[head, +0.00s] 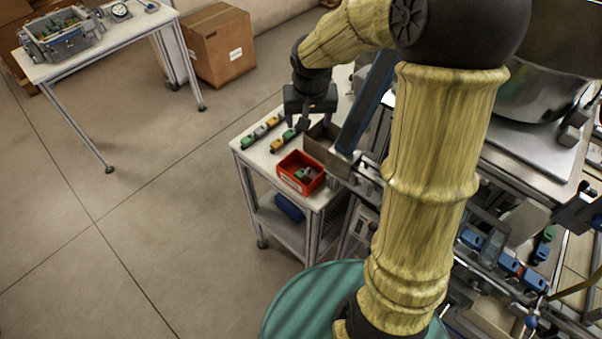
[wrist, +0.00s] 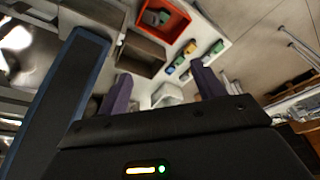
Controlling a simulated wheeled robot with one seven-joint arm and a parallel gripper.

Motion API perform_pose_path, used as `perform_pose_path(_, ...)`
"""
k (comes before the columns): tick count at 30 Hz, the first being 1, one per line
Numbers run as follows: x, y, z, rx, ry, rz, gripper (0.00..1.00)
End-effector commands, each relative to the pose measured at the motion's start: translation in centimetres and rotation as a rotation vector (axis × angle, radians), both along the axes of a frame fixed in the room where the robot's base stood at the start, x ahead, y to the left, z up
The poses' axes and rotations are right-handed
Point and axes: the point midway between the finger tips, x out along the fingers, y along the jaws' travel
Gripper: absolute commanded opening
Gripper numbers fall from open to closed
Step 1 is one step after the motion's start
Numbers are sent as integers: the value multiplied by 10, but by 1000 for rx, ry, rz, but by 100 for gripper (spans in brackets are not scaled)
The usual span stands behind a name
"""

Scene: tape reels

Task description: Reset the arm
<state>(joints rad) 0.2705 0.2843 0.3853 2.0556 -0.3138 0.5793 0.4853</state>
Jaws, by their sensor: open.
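My arm, in a yellow wood-like cover, reaches from the lower middle of the head view up and over to the left. My gripper (head: 308,119) hangs above the back part of a small white table (head: 246,146). In the wrist view my gripper (wrist: 158,88) shows two purple fingers spread apart, with nothing between them. Below and beyond the fingers lie the table top and several small coloured pieces (wrist: 194,58).
A red bin (head: 287,178) with a few pieces stands on the small table, beside a brown open box (head: 322,143). A dark blue-edged bar (head: 366,103) slants close to my gripper. A cardboard box (head: 217,48) and another table (head: 95,42) stand back left. Open floor lies left.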

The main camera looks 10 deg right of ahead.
Motion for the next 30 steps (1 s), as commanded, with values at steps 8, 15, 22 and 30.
perform_pose_path(8,0,0,0,0,0,0,68)
perform_pose_path(15,-30,0,-12,-10,18,38,68)
perform_pose_path(22,-111,-7,-39,-11,39,121,68)
perform_pose_path(30,-159,-12,-53,3,38,157,68)
